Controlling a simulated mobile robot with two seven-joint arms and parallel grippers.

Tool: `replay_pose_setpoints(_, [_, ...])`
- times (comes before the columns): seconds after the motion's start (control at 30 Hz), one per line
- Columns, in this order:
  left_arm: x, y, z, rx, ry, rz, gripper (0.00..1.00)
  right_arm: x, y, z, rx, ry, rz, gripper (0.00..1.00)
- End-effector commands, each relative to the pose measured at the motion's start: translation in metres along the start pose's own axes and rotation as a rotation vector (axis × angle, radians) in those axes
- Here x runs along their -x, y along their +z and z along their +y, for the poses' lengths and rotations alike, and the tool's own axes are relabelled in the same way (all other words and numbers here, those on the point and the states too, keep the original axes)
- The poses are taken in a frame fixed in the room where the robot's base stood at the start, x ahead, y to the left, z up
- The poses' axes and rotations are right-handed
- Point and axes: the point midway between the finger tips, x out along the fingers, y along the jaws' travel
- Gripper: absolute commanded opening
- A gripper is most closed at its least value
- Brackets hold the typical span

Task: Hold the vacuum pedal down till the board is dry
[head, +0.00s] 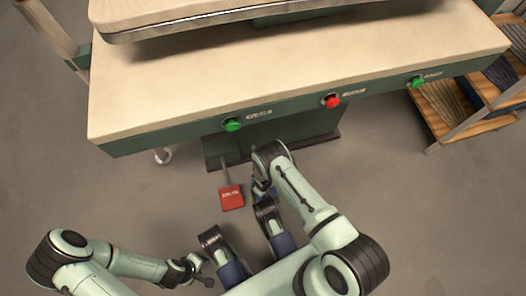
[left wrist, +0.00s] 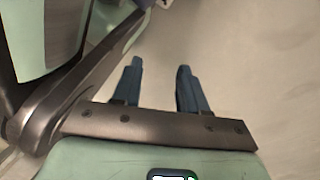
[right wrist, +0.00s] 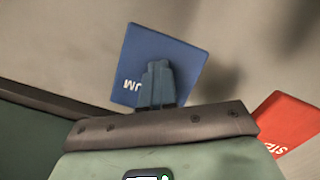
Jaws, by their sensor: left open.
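The vacuum pedal (right wrist: 180,52) is a blue plate with "UM" legible, in the right wrist view. In the head view my right arm hides it. My right gripper (right wrist: 157,70) is shut, its two fingers together over the blue plate; I cannot tell how hard it presses, or if it touches. The cream board (head: 150,85) lies on a green table in the head view; its dampness cannot be told. My left gripper (head: 205,280) is open and empty, low at the left; its parted fingers show in the left wrist view (left wrist: 159,80).
A red pedal (head: 231,198) stands on the floor left of my right arm, and beside the blue one in the right wrist view (right wrist: 290,125). Green (head: 232,125) and red (head: 331,101) buttons line the table front. A wooden shelf (head: 470,128) stands at right. Floor at left is clear.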

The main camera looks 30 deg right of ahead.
Motion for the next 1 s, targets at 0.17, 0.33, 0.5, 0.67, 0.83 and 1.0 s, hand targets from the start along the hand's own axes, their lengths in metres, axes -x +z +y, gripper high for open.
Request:
replay_pose_setpoints(0.17, [0.007,-0.013,0.011,-0.016,0.022,0.048,0.43,-0.021,0.004,0.002,0.0,-0.005,0.108,0.0])
replay_pose_setpoints(0.33, [0.015,-0.024,0.02,-0.028,0.04,0.089,0.43,-0.013,0.005,0.002,-0.005,-0.005,0.107,0.0])
replay_pose_setpoints(0.5, [0.026,-0.034,0.03,-0.039,0.058,0.13,0.43,-0.004,0.006,0.001,-0.011,-0.007,0.107,0.0])
replay_pose_setpoints(0.67, [0.037,-0.042,0.038,-0.048,0.074,0.167,0.43,0.006,0.007,0.001,-0.011,-0.007,0.106,0.0])
replay_pose_setpoints(0.83, [0.05,-0.051,0.048,-0.058,0.092,0.204,0.43,0.017,0.009,0.0,-0.01,-0.008,0.104,0.0])
replay_pose_setpoints(1.0, [0.062,-0.06,0.057,-0.067,0.109,0.244,0.43,0.029,0.009,0.0,-0.009,-0.008,0.104,0.0])
